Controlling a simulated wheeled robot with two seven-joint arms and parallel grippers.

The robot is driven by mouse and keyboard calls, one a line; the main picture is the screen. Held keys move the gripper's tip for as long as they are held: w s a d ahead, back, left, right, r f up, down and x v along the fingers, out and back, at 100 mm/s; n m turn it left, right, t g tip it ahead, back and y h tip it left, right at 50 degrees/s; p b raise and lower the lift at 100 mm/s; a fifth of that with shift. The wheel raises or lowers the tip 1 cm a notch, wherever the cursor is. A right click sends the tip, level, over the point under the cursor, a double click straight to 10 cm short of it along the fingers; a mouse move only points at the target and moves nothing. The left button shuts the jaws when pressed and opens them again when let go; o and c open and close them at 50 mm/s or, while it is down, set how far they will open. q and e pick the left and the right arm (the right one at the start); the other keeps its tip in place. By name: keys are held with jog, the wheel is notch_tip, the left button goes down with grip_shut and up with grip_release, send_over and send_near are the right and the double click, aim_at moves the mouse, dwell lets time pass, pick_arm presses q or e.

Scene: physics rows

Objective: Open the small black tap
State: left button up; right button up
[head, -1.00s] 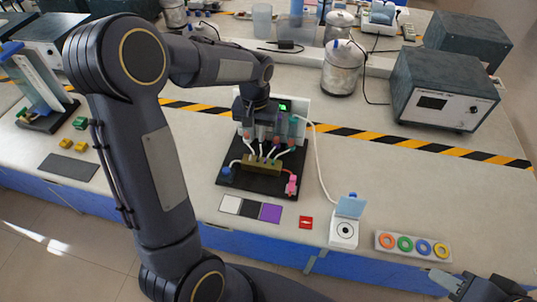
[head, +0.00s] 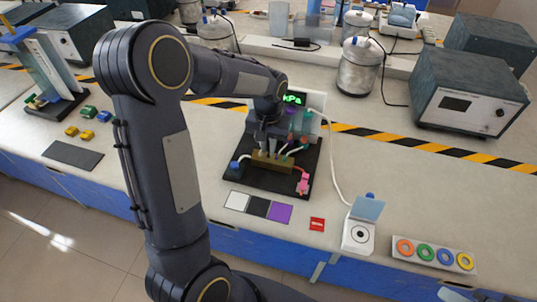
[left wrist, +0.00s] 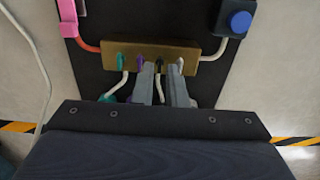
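A brass manifold block (head: 272,163) lies on a black board (head: 236,180); it also shows in the left wrist view (left wrist: 205,66). Small taps sit along it: green (left wrist: 120,62), purple (left wrist: 139,62), black (left wrist: 158,66) and a whitish one (left wrist: 180,66). My left gripper (left wrist: 163,75) is at the block from above, its two fingers apart. The small black tap shows between the fingertips; I cannot tell whether they touch it. In the head view my left gripper (head: 267,147) partly hides the taps. Only a sliver of my right gripper (head: 453,294) shows at the bottom edge.
A lit green kPa display (head: 294,99) stands behind the board. A pink clamp (head: 303,184) and a blue knob (head: 234,165) flank the block. White tubing runs to a white device with a blue lid (head: 366,209). Coloured rings (head: 425,252) lie to the right.

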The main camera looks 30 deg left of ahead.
pick_arm(q)
jog(key=shift+f+b, duration=0.8)
jog(key=shift+f, duration=0.3)
jog(key=shift+r+p, duration=0.3)
dwell(0.4)
grip_shut()
jog(key=n, duration=0.4)
jog(key=shift+n, duration=1.5)
